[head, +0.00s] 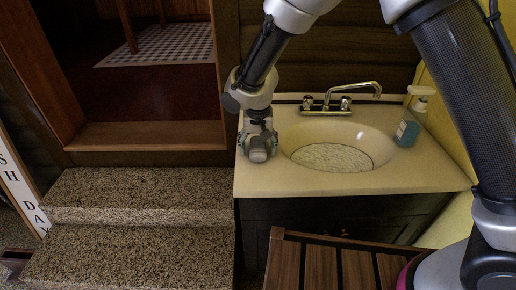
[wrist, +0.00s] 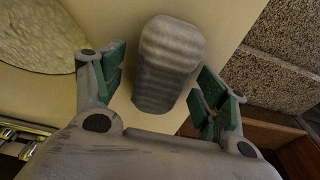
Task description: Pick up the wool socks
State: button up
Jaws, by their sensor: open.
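The wool socks (wrist: 168,62) show in the wrist view as a grey, ribbed, rounded bundle lying on the cream sink counter (wrist: 235,12). My gripper (wrist: 162,82) is open, with its green-padded fingers on either side of the near part of the socks. A gap shows between the socks and each finger. In the head view my gripper (head: 258,141) points down at the left end of the counter, beside the basin. There the gripper and the socks are hard to tell apart.
The oval basin (head: 375,150) is right of my gripper, with a chrome faucet (head: 326,106) behind it. A soap bottle (head: 408,130) stands at the back right. Speckled steps (head: 140,190) lie left of the counter; a slatted wooden piece (head: 322,265) is in front.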

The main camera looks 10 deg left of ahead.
jog(key=c, duration=1.1)
jog(key=shift+r, duration=0.15)
